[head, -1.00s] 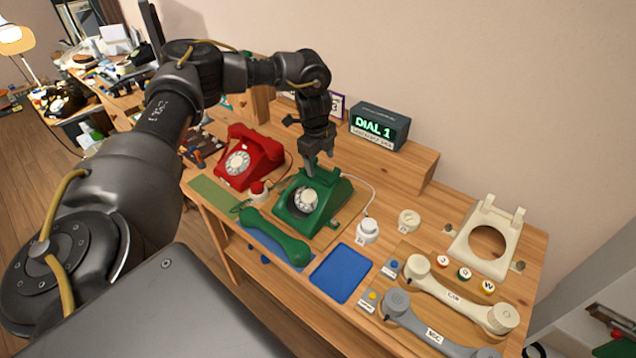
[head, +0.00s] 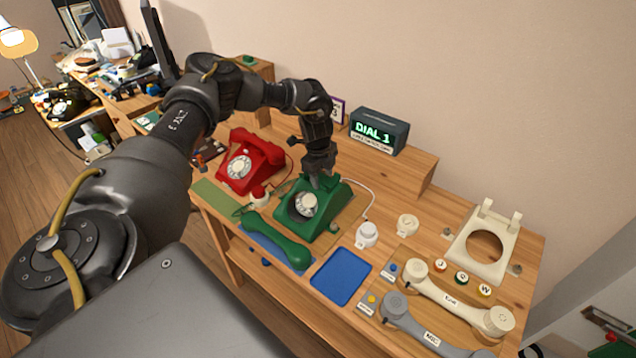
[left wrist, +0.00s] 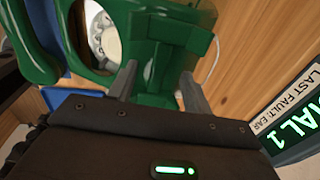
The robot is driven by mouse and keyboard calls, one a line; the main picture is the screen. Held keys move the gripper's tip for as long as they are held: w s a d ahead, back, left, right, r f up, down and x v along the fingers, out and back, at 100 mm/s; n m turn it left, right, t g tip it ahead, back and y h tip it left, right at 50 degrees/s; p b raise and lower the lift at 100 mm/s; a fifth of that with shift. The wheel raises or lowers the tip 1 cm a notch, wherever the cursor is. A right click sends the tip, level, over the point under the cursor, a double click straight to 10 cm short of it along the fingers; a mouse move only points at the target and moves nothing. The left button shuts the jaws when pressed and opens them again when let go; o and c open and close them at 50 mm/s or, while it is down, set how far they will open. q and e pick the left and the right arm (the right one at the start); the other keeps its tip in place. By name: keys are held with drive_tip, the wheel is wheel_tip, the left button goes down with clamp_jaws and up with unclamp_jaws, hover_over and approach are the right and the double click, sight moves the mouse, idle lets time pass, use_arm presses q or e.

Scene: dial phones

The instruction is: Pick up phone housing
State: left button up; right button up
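The green phone housing (head: 318,222) with its pale dial (head: 306,204) sits on the bench, its handset off. My left gripper (head: 318,184) points down at the housing's raised back, by the cradle. In the left wrist view the green housing (left wrist: 165,45) fills the top middle. There the two grey fingers of my left gripper (left wrist: 160,88) are apart, with a green part of the housing between them. Contact with it is not clear. The cream housing (head: 468,248), with a round hole and no dial, lies at the right. My right gripper is not in view.
The green handset (head: 275,240) lies in front of the green housing. A red phone (head: 250,160) stands to its left, a blue tray (head: 341,275) in front. A DIAL 1 display (head: 378,132) stands behind. Cream (head: 455,297) and grey (head: 420,328) handsets lie at right.

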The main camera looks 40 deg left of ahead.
use_arm(q)
drive_tip(key=shift+s, duration=0.15)
clamp_jaws()
